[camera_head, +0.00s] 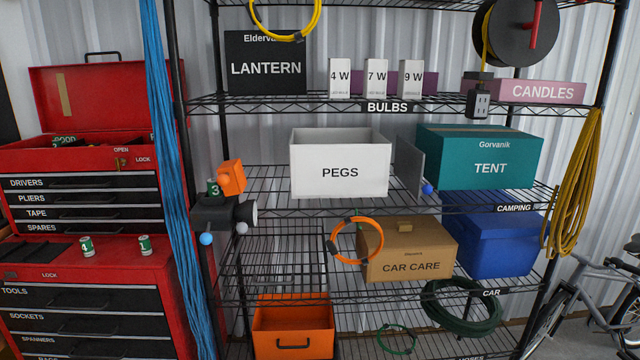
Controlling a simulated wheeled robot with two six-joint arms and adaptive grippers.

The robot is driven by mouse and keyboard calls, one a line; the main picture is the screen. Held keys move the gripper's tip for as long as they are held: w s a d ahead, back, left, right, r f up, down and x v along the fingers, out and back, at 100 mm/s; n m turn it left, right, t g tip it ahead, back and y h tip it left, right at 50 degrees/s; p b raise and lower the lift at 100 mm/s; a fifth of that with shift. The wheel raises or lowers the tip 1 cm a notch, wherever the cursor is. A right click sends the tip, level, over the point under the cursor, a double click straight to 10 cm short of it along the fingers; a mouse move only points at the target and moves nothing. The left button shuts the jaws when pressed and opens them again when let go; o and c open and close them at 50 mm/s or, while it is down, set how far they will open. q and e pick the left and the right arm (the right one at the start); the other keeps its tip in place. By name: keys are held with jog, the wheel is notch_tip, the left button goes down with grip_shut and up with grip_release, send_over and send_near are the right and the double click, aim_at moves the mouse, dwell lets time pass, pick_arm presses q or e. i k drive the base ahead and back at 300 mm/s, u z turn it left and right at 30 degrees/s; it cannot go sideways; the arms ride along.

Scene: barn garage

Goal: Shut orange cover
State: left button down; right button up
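A small orange cover (231,177) stands raised above a black device (212,214) at the shelf's left front post. The device has a pale round lens-like end facing right. The cover looks open. A green cylinder marked 3 (213,188) sits upright in the top of the device, just left of the cover; its lower part is hidden. A blue ball (206,239) and a grey ball (242,228) show under the device. Neither of my grippers shows in the head view.
Blue rope (165,130) hangs left of the device, beside a red tool chest (200,300) bearing two green cylinders (87,247). The wire shelf holds a white PEGS box (340,150), a CAR CARE box (400,265) and an orange bin (293,315). An orange cable coil (355,222) hangs in front.

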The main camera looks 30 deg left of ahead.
aim_at(231, 177)
jog(key=z, duration=0.2)
jog(key=i, duration=0.65)
jog(key=u, duration=0.65)
jog(key=i, duration=0.55)
jog(key=u, duration=0.6)
